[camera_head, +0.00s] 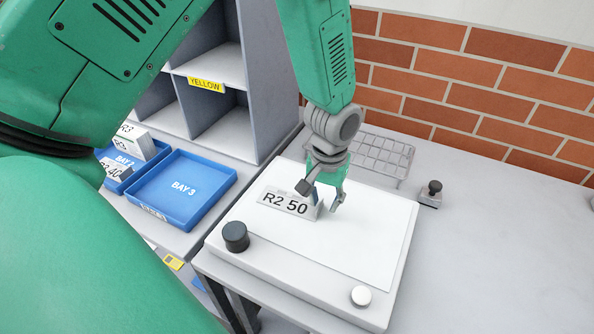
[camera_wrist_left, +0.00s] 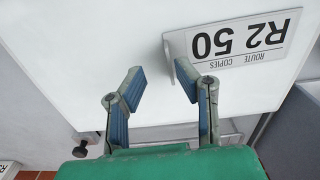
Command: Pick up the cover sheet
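A white card printed "R2 50" (camera_head: 286,203) lies on a pale sheet (camera_head: 365,235) covering the grey platform. In the left wrist view the card (camera_wrist_left: 232,40) also reads "ROUTE COPIES" and has a raised tab at one end. I cannot tell whether the card or the pale sheet is the cover sheet. My left gripper (camera_head: 325,203) is open beside the card's right end. In the left wrist view its fingertips (camera_wrist_left: 158,78) are apart with nothing between them, and the tab is close to one finger. My right gripper is not in view.
The platform (camera_head: 275,268) has a black knob (camera_head: 235,236) and a white knob (camera_head: 361,296). A wire rack (camera_head: 382,155) stands behind. A blue BAY 3 tray (camera_head: 182,188) and grey shelves (camera_head: 222,125) are at left. The table at right is mostly clear.

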